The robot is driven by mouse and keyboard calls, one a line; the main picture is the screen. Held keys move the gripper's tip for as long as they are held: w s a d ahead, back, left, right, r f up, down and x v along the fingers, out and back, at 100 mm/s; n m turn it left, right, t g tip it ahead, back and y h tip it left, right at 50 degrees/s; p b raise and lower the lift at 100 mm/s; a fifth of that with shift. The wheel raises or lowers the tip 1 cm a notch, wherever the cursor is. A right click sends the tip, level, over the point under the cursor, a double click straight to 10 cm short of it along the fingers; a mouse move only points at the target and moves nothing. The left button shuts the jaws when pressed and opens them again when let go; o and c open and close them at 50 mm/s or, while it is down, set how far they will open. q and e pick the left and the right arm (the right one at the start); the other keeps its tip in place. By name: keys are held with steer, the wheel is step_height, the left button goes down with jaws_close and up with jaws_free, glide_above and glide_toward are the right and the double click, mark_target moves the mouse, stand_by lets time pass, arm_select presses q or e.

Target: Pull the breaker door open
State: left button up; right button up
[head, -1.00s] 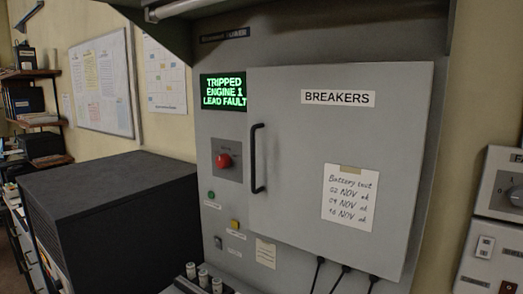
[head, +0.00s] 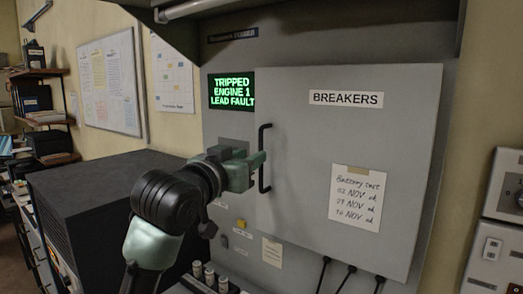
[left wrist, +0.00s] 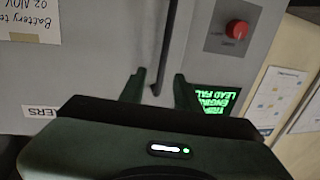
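The grey breaker door (head: 400,130), labelled BREAKERS, looks shut on the console cabinet. Its black vertical bar handle (head: 265,182) is on the door's left side. My left gripper (head: 260,160) is at the handle, coming from the left. In the left wrist view, which is turned upside down, the left gripper (left wrist: 158,88) has its two green fingers apart, with the dark handle (left wrist: 167,45) running between them. The fingers do not appear closed on it. My right gripper is not in view.
A red knob (left wrist: 237,29) sits beside the door; my arm hides it in the head view. A green-lit display (head: 231,91) reads TRIPPED ENGINE 1 LEAD FAULT. A black box (head: 95,185) stands at the left. Cables (head: 349,275) hang below the door.

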arm_select(q)
steer(key=p+x, duration=0.2)
steer(key=x, duration=0.5)
steer(key=shift+a+p, duration=0.1)
steer(key=shift+p, duration=0.2)
steer(key=shift+f, duration=0.1)
jaws_close()
stand_by(0.9)
